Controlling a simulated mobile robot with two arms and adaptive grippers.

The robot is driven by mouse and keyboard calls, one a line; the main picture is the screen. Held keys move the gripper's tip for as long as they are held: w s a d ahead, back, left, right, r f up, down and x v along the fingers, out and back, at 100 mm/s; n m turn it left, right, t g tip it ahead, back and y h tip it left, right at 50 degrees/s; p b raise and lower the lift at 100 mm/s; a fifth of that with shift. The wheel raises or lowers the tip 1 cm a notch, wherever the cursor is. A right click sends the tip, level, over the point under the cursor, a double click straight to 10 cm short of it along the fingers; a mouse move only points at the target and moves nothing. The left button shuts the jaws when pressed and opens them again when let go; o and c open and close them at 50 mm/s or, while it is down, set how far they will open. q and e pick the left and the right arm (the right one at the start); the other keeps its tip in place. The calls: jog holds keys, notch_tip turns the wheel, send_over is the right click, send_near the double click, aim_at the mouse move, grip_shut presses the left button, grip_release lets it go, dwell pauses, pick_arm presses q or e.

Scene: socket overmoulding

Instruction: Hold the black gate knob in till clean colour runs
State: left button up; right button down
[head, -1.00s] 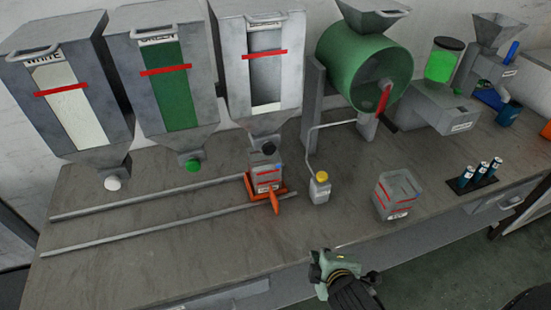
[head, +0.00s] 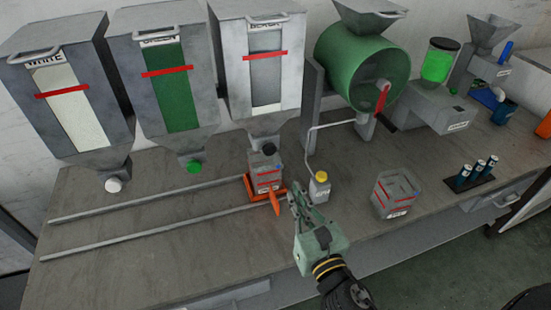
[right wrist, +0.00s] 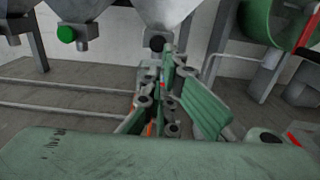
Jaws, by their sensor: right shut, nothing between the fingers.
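The black gate knob (head: 269,150) sits at the outlet under the third hopper (head: 264,75), whose label looks like BLACK. It also shows in the right wrist view (right wrist: 156,43), just past my fingers. A grey container with red lines (head: 266,172) stands on an orange carriage (head: 249,186) right below that outlet. My right gripper (head: 294,194) is shut and empty, to the right of the carriage and lower in the picture than the knob, apart from it. Its fingers also show in the right wrist view (right wrist: 166,75) and hide most of the container there. My left gripper is out of view.
A yellow-capped bottle (head: 320,187) stands close right of my right gripper. A second grey container (head: 396,194) is farther right. Two rails (head: 150,200) run left of the carriage. White (head: 113,185) and green (head: 194,166) knobs sit under the other hoppers.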

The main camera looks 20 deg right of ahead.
dwell(0.3)
jog(key=p, duration=0.4)
send_near(272, 150)
jog(key=w, duration=0.5)
jog(key=shift+w+a+f, duration=0.1)
jog(key=shift+w+f, duration=0.05)
jog(key=shift+w, duration=0.1)
jog(key=shift+w+f, duration=0.1)
jog(key=shift+w, duration=0.7)
jog(key=shift+w, duration=0.9)
jog(key=shift+r, duration=0.25)
